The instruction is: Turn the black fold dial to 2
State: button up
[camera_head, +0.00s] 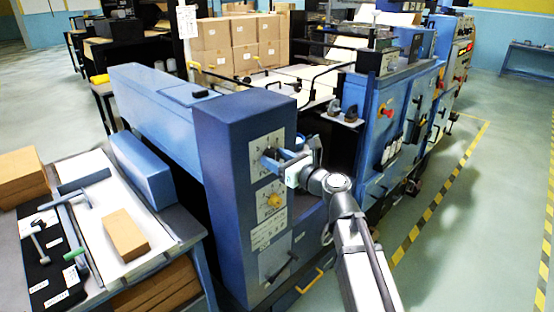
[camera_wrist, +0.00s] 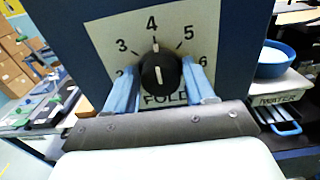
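The black fold dial (camera_wrist: 160,73) sits on a white plate (camera_wrist: 110,35) with several numbers around it and the word FOLD below. Its white mark points nearly straight up, towards the 4; the 2 is at the lower left, partly behind a finger. My gripper (camera_wrist: 161,85) has one blue finger on each side of the dial, close to its edges. I cannot tell whether the fingers touch it. In the head view my gripper (camera_head: 279,162) is at the top plate of the blue machine column (camera_head: 229,190) and hides the dial.
Below are a plate with a yellow knob (camera_head: 274,200) and a plate with a dark lever (camera_head: 280,268). A table at the left holds a brown block (camera_head: 126,235) and tools. A blue press (camera_head: 385,130) stands right of the arm. Clear floor (camera_head: 460,230) lies further right.

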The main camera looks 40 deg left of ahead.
jog(key=c, duration=0.7)
jog(key=shift+o, duration=0.2)
jog(key=n, duration=0.4)
jog(key=shift+s+n, duration=0.1)
jog(key=shift+n, duration=0.3)
jog(key=n, duration=0.4)
jog(key=shift+n, duration=0.3)
jog(key=n, duration=0.4)
jog(key=shift+s+a+f, duration=0.1)
jog(key=shift+n, duration=2.1)
